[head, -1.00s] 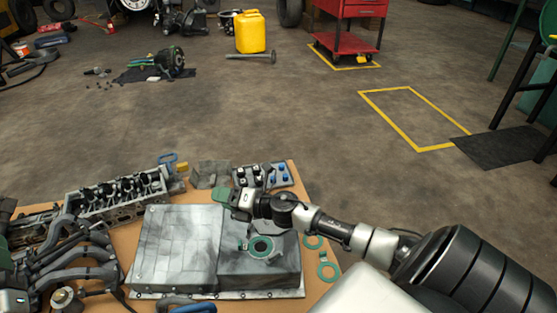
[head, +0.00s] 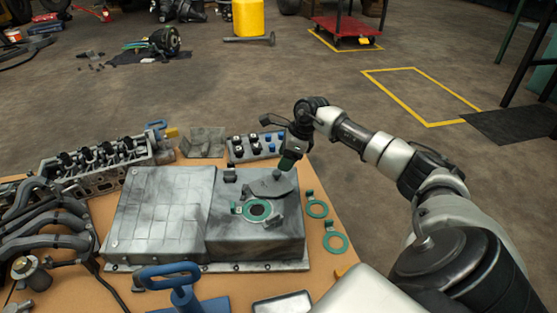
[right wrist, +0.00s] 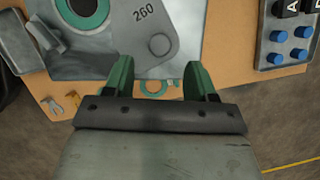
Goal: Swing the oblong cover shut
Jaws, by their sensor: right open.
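The oblong cover (head: 272,187) is a flat dark grey plate on top of the grey metal housing (head: 160,215). It lies behind a round opening (head: 257,210) with a green ring, leaving the opening uncovered. The right wrist view shows the cover (right wrist: 146,22) with "260" and a round boss near its end. My right gripper (head: 287,163) points down by the cover's far right end, at the housing's back edge. Its green fingers (right wrist: 160,82) are apart and empty, just off the cover's rounded end. My left gripper is not in view.
Green gaskets (head: 318,209) lie right of the housing. A tray of blue and dark knobs (head: 255,147) stands behind it. A cylinder head (head: 98,164) and manifold pipes (head: 45,215) crowd the left. A blue-handled tool (head: 172,272) stands in front.

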